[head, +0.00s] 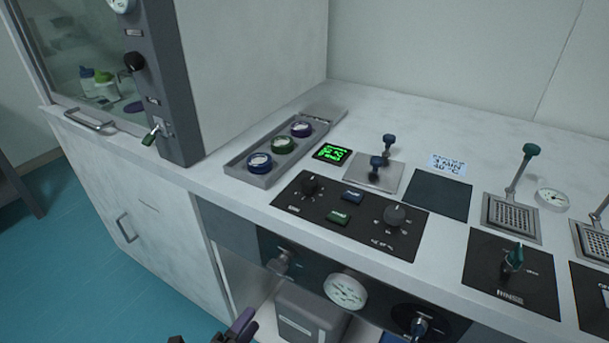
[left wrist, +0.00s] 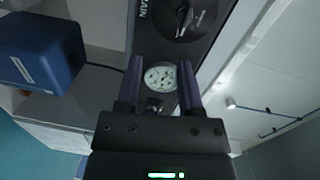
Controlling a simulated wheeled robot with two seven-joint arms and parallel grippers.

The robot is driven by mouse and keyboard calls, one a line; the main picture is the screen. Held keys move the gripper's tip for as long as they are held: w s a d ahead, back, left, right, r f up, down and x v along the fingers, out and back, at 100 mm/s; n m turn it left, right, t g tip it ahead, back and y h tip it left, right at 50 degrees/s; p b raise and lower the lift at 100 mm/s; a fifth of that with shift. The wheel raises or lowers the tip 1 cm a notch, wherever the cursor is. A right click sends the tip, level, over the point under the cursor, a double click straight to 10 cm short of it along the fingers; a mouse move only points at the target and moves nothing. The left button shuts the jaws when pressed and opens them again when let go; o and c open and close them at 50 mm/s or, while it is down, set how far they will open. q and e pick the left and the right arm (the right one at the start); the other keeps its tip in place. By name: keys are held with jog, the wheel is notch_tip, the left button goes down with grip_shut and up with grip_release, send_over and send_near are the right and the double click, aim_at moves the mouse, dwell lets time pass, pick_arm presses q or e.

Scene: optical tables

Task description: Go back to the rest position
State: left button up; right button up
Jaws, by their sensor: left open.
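My left gripper (head: 212,336) shows only partly at the bottom edge of the head view, low in front of the bench. In the left wrist view its two dark purple fingers (left wrist: 161,82) stand apart with nothing held between them. A round white gauge (left wrist: 161,78) appears beyond the gap, apart from the fingers as far as I can tell. My right gripper is not in either view.
The bench front carries a gauge (head: 345,291) and a black knob (head: 418,322). On top are a control panel (head: 350,214) and a grey tray (head: 236,170) with three round lidded containers. A grey box (head: 309,318) stands below. Blue floor (head: 110,285) is clear at left.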

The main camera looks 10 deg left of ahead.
pick_arm(q)
jog(key=s+a+f+n+g+y+p, duration=0.25)
jog(key=s+f+n+g+y, duration=0.2)
jog(key=s+f+n, duration=0.6)
jog(key=s+a+f+n+g+p, duration=0.1)
jog(key=s+f+n+g, duration=0.2)
jog(key=s, duration=1)
jog(key=s+a+f+n+g+y+p, duration=0.1)
jog(key=s+f+n+g, duration=0.3)
jog(key=s+f+g, duration=0.4)
jog(key=s+a+g, duration=0.1)
jog(key=s, duration=0.4)
jog(key=shift+s+a+p, duration=0.25)
jog(key=shift+s+p, duration=0.05)
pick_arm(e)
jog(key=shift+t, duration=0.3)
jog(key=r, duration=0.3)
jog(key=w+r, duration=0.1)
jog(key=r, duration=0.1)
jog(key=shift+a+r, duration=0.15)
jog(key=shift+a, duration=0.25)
pick_arm(q)
jog(key=shift+y, duration=0.25)
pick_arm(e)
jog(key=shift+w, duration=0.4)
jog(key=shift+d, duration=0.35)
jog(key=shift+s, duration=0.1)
